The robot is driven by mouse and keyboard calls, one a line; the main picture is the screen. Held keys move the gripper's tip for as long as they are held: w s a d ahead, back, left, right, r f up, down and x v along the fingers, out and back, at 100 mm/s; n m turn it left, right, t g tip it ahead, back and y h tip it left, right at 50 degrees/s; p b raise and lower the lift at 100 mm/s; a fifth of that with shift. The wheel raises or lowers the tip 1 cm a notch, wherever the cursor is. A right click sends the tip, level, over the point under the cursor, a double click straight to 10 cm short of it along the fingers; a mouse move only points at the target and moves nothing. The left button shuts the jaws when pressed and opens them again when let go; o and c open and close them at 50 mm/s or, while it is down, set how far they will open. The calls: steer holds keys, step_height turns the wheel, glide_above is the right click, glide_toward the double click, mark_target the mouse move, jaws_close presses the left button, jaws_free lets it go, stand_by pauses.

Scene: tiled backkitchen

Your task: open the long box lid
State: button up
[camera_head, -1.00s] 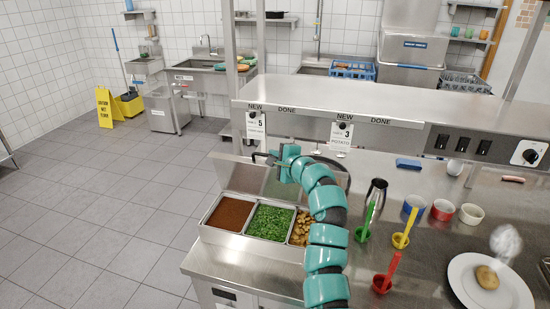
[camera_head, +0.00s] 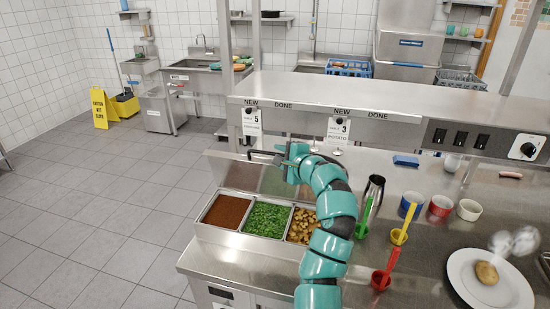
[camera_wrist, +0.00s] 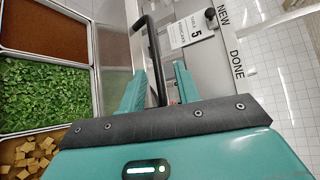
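The long box (camera_head: 217,236) sits on the steel counter with its top uncovered, showing brown, green and chunky tan food in three compartments. Its metal lid (camera_head: 225,168) stands raised along the back edge, tilted up. My gripper (camera_head: 284,158) is at the upper side of the lid, by its dark handle. In the wrist view the black handle (camera_wrist: 153,45) runs between the two teal fingers of my gripper (camera_wrist: 158,80), with gaps seen beside it. The fingers look apart; firm contact with the handle is not visible. My arm hides part of the lid and the right compartment.
A steel shelf (camera_head: 390,106) with order tags runs above and behind the box. Floor on the left is open.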

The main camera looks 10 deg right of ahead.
steer(key=b+v, duration=0.3)
steer(key=v, duration=0.9)
steer(key=shift+s+b, duration=0.2)
steer(key=shift+b, duration=0.2)
